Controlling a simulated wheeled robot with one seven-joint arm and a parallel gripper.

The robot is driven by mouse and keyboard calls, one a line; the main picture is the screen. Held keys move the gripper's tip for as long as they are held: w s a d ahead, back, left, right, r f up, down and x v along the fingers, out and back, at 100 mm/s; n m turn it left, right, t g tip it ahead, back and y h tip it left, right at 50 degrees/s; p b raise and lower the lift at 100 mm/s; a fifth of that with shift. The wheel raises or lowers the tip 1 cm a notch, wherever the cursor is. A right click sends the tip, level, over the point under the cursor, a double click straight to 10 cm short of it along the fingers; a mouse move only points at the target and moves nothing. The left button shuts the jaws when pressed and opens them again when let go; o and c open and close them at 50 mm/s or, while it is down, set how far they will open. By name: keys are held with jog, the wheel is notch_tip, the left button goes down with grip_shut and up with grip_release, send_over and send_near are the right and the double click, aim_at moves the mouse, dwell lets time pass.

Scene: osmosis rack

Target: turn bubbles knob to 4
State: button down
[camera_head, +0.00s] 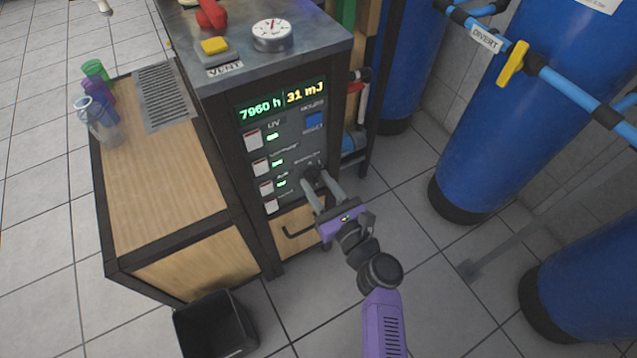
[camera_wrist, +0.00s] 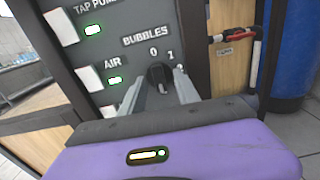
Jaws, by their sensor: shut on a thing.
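The bubbles knob (camera_wrist: 158,75) is a small dark round knob on the grey front panel, under the label "BUBBLES" in the wrist view. The digits 0 and 1 show above it, with part of another digit at its right; the rest of the scale is hidden by my fingers. My gripper (camera_wrist: 160,88) has its two grey fingers on either side of the knob, shut on it. In the head view my gripper (camera_head: 322,187) reaches the lower right of the panel, and the knob (camera_head: 312,173) is partly hidden between the fingers.
White switches with green lights (camera_head: 266,187) line the panel's left side. A drawer handle (camera_head: 298,232) sits below my gripper. Blue tanks (camera_head: 500,150) stand at the right and a black bin (camera_head: 215,325) on the floor. Tiled floor between is clear.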

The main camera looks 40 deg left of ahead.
jog(key=shift+f, duration=0.15)
jog(key=c, duration=1.2)
grip_release()
jog(key=p+v, duration=0.2)
jog(key=v, duration=0.6)
